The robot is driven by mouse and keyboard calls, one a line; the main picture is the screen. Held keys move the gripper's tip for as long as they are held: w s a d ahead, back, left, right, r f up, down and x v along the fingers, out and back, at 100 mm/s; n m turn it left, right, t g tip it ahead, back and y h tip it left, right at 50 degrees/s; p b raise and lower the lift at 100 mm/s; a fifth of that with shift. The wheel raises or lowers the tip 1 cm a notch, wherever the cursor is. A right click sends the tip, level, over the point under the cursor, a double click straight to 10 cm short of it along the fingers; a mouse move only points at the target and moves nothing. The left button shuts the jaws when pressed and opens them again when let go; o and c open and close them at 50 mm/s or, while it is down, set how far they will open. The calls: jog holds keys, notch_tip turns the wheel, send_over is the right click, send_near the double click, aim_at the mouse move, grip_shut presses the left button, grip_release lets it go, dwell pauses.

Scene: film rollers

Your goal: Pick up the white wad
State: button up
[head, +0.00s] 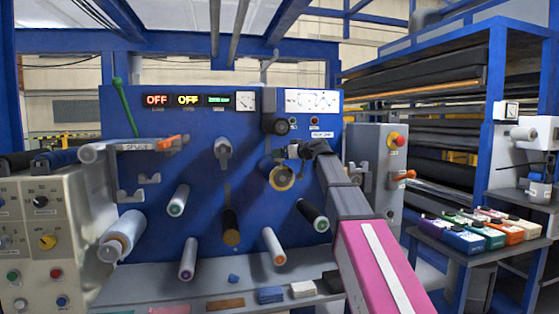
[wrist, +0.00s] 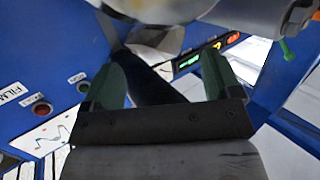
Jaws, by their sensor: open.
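The white wad (head: 303,289) looks like a small white block in the head view. It lies on the grey ledge (head: 190,290) below the blue machine panel, to the right of a blue block (head: 270,295). My gripper (head: 292,151) is up in front of the panel, well above the wad and apart from it. In the wrist view my gripper (wrist: 160,78) has its two green fingers spread, with nothing held between them. The wad cannot be made out in the wrist view.
Several rollers, such as a white one with an orange end (head: 273,246) and a black one (head: 313,216), jut from the panel above the ledge. A brown flat piece (head: 225,304) lies left of the blue block. Coloured boxes (head: 480,230) stand on a shelf at right.

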jog(key=x, duration=0.3)
jog(key=shift+d, duration=0.1)
jog(key=c, duration=1)
jog(key=shift+r, duration=0.1)
